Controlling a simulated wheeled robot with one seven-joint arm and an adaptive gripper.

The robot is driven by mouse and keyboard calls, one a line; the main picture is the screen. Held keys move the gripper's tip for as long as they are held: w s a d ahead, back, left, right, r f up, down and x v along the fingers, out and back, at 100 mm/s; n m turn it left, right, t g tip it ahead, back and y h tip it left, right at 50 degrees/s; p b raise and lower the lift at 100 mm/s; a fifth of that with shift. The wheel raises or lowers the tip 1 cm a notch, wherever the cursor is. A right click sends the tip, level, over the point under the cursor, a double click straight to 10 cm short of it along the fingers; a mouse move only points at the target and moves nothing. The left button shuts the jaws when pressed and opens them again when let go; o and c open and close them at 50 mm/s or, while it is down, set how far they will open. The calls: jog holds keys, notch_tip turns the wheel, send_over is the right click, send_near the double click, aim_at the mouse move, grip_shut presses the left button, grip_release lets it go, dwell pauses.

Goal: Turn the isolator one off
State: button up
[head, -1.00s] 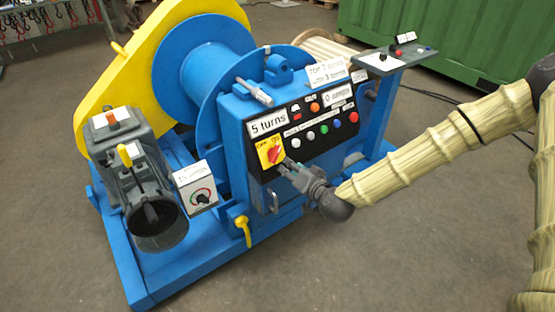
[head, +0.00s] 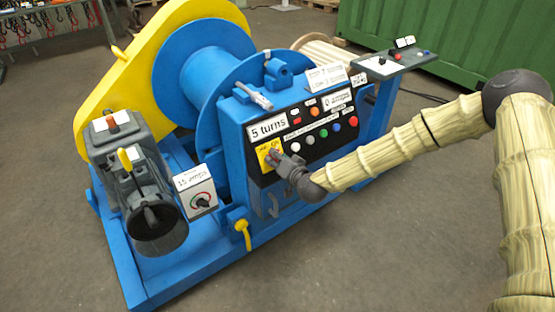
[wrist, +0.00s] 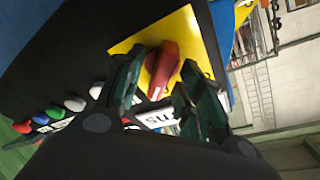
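The isolator is a red rotary knob (wrist: 165,66) on a yellow plate (wrist: 200,52), seen close up in the wrist view. In the head view the yellow plate (head: 262,151) is at the left of the black control panel, and my gripper covers most of the knob. My gripper (head: 277,160) is right at the panel in front of the plate. In the wrist view my gripper (wrist: 162,68) has its two dark fingers apart, one on each side of the knob. I cannot tell whether either finger touches it.
White, green, blue and red buttons (head: 323,131) sit in a row right of the isolator. A "5 turns" label (head: 267,127) is above it. The blue winch frame (head: 232,138) surrounds the panel. A yellow-handled valve (head: 242,230) is below. The floor in front is clear.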

grip_shut()
jog(key=shift+n, duration=0.4)
jog(key=n+y+b, duration=0.1)
jog(key=n, duration=0.3)
jog(key=shift+w+b, duration=0.1)
jog(key=shift+b, duration=0.2)
jog(key=n+y+b, duration=0.1)
jog(key=n, duration=0.4)
jog(key=shift+g, duration=0.4)
jog(key=n+y+b, duration=0.1)
jog(key=n, duration=0.4)
jog(key=shift+g, duration=0.4)
jog(key=shift+n+g+y+b, duration=0.4)
jog(key=shift+n+g+b, duration=0.15)
jog(key=shift+n, duration=2.15)
